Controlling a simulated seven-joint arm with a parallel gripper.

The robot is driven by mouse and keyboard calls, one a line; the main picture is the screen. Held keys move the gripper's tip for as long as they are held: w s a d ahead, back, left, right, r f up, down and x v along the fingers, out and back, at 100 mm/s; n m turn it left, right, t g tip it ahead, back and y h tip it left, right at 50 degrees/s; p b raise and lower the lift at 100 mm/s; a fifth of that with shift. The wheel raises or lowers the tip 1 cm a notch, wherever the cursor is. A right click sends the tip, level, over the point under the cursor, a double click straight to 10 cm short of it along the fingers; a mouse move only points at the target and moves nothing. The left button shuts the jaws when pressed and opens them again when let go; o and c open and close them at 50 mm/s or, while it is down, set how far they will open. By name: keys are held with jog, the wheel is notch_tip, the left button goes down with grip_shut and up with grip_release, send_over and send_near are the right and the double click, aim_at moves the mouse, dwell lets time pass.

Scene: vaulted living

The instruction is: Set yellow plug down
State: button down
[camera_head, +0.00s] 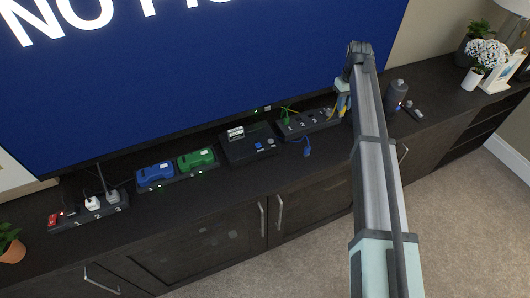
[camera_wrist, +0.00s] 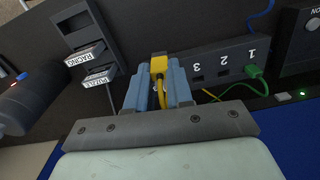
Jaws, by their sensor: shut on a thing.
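The yellow plug (camera_wrist: 159,65) is held between the blue fingers of my gripper (camera_wrist: 158,85); its yellow cord hangs back between the fingers. The gripper also shows in the head view (camera_head: 343,103), over the right part of the cabinet top. A dark box numbered 1, 2, 3 (camera_wrist: 210,62) lies just beyond and right of the plug; it also shows in the head view (camera_head: 318,122). Whether the plug touches the box or the surface I cannot tell; the fingers hide the part below it. A green plug (camera_wrist: 254,72) is at the box by number 1.
A rack holds cartridges labelled RACING (camera_wrist: 86,54) and PUZZLE (camera_wrist: 99,77), close left of the gripper. A blue plug (camera_head: 305,150) lies near the cabinet's front edge. A black console (camera_head: 250,150) and a power strip (camera_head: 90,212) stand further left. The TV (camera_head: 200,70) rises behind.

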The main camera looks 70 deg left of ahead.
jog(key=s+d+n, duration=0.1)
jog(key=s+d, duration=0.1)
jog(key=d, duration=0.3)
jog(key=shift+s+d+f, duration=0.2)
jog(key=shift+d+f, duration=0.1)
jog(key=shift+d, duration=0.05)
jog(key=shift+f, duration=5)
jog(key=shift+f, duration=0.2)
jog(key=c, duration=1)
grip_release()
jog(key=shift+r, duration=0.2)
